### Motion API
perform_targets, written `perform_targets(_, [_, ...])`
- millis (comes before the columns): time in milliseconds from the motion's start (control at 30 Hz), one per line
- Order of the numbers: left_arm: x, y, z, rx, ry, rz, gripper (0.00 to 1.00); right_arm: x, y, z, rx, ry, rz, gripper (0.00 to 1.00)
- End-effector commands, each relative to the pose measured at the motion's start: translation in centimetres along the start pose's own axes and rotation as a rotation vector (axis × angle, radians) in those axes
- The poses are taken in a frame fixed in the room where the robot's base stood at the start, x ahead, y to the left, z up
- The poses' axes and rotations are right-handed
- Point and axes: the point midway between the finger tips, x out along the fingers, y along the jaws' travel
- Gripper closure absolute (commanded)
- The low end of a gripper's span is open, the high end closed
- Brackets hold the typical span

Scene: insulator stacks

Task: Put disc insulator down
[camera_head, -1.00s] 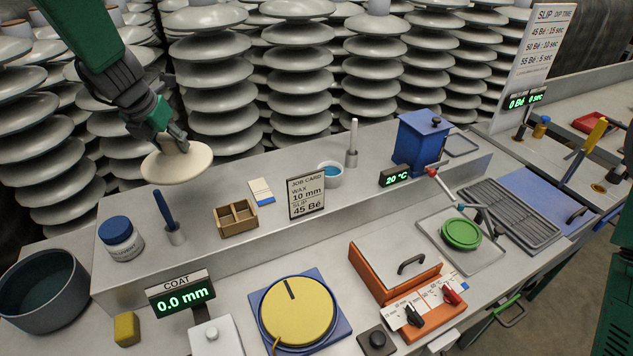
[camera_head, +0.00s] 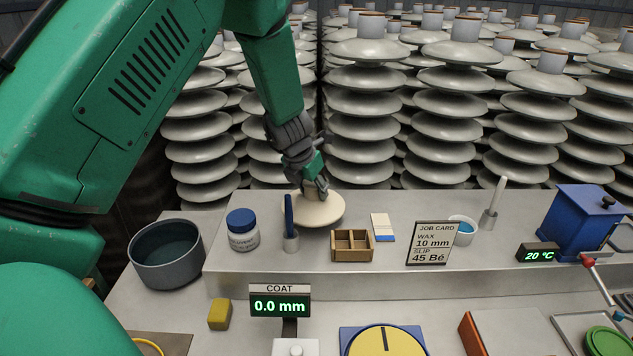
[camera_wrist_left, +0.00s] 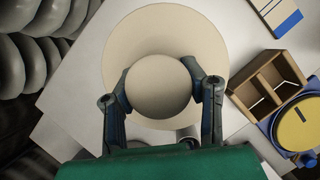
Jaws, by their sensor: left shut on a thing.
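The disc insulator (camera_head: 322,210) is a cream disc with a rounded knob on top. In the head view it is at the back of the raised grey shelf, just behind the blue-handled tool in its holder. My left gripper (camera_head: 318,190) comes down on it from above. In the left wrist view the disc (camera_wrist_left: 215,50) lies below, and the two fingers of my left gripper (camera_wrist_left: 160,92) are shut on the sides of its knob. I cannot tell whether the disc's underside touches the shelf. My right gripper is not in view.
A blue-handled tool (camera_head: 289,217) stands close in front of the disc, beside a blue-lidded jar (camera_head: 242,231). A wooden divided box (camera_head: 352,256) and a job card (camera_head: 431,243) are to the right. Stacked grey insulators (camera_head: 365,130) stand behind the shelf (camera_head: 330,282).

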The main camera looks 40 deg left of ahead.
Motion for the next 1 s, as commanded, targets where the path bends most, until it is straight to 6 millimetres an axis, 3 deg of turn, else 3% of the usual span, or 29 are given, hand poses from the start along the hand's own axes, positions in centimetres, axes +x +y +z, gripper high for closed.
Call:
perform_targets(367, [3.3, -0.1, -1.2, -0.001, -0.004, 0.001, 1.00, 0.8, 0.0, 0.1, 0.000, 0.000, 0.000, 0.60])
perform_targets(667, [3.4, 0.0, -1.3, 0.000, -0.005, 0.001, 1.00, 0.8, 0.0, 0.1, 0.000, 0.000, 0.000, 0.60])
perform_targets(700, [3.5, -0.1, -1.5, 0.000, 0.000, 0.000, 0.59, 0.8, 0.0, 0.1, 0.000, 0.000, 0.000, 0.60])
perform_targets(767, [3.5, -0.1, -1.5, 0.000, -0.001, 0.001, 0.42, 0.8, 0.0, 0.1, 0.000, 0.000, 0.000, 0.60])
perform_targets(1000, [3.6, 0.0, -1.4, 0.000, 0.000, 0.001, 0.42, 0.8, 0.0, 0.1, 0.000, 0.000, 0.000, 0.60])
